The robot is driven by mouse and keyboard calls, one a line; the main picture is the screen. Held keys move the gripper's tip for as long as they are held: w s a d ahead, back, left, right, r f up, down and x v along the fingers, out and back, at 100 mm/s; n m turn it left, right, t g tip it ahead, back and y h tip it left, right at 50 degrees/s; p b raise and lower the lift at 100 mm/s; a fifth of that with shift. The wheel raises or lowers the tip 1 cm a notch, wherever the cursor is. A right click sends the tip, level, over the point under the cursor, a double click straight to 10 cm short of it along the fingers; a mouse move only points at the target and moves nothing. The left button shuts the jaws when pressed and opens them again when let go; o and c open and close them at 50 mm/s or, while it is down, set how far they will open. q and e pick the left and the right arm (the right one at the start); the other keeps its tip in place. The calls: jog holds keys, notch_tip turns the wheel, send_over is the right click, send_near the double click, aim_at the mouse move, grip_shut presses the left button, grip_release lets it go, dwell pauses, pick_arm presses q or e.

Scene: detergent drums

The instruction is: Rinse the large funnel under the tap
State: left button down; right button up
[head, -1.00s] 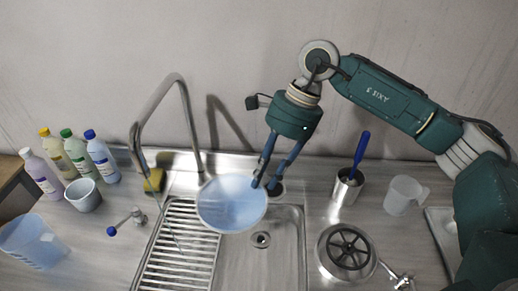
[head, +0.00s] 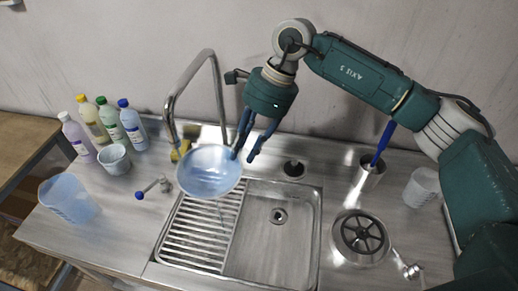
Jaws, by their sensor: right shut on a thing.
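The large funnel (head: 209,173) is a pale blue, wide bowl shape, held tilted above the ribbed drainer. My right gripper (head: 243,150) is shut on its right rim. The funnel's spout is hidden under the bowl. My left gripper is out of view.
The sink basin (head: 262,245) is empty. Right are a steel holder (head: 369,172), a clear jug (head: 421,187) and a round black-spoked fitting (head: 361,236).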

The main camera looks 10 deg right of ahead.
aim_at(219, 154)
jog(key=shift+w+a+b, duration=0.15)
jog(key=shift+w+a, duration=0.3)
jog(key=shift+a, duration=0.55)
jog(key=shift+w+a+b, duration=0.15)
jog(key=shift+w+a, duration=0.25)
jog(key=shift+a, duration=0.6)
jog(key=shift+w+a+b, duration=0.15)
jog(key=shift+w+a, duration=0.3)
jog(key=shift+a, duration=0.55)
jog(key=shift+s+d+f+b, duration=0.1)
jog(key=shift+s+d+b, duration=0.15)
jog(key=shift+d, duration=0.35)
jog(key=s+d+b, duration=0.4)
jog(key=d, duration=0.7)
jog(key=shift+s, duration=0.3)
dwell(1.8)
